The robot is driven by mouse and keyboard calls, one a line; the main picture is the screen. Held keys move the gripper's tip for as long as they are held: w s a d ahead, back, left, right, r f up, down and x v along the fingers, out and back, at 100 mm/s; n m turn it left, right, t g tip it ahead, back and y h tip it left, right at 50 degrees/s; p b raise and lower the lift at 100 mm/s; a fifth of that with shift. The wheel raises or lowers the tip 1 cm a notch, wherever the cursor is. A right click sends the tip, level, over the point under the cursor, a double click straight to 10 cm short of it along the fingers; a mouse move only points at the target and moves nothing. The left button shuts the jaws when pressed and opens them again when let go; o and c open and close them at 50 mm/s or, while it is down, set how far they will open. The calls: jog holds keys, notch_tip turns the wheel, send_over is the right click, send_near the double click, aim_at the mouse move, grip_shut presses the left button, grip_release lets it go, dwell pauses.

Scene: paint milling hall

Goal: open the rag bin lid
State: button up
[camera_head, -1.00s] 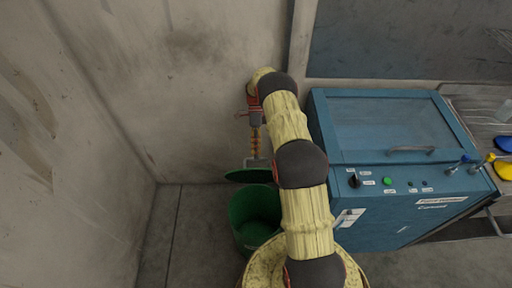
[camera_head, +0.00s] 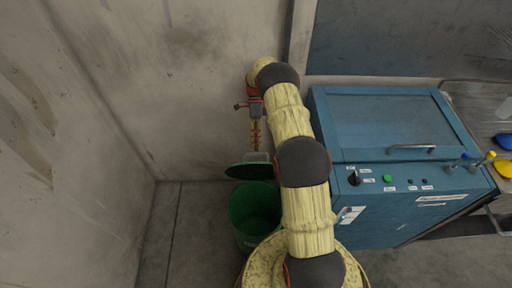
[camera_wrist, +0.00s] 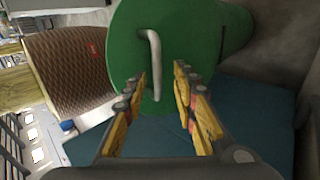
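The green rag bin (camera_head: 240,215) stands on the floor by the wall, partly hidden by my arm. Its round green lid (camera_head: 240,171) is tilted up at the back, and the bin's dark inside shows. In the wrist view the green lid (camera_wrist: 185,35) fills the top middle, with a pale bent handle (camera_wrist: 153,55) on its face. My gripper (camera_wrist: 160,76) is open, its two yellow-and-black fingers apart in front of the lid. The lower end of the handle shows between them; contact cannot be told. In the head view my gripper (camera_head: 257,148) is just above the lid.
A blue cabinet (camera_head: 385,115) with a front handle, buttons and labels stands right of the bin. A bench (camera_head: 485,100) with blue and yellow items is at the far right. Walls close in behind and left; the floor (camera_head: 190,225) left of the bin is clear.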

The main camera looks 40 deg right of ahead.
notch_tip(320, 180, up, 7)
dwell(0.3)
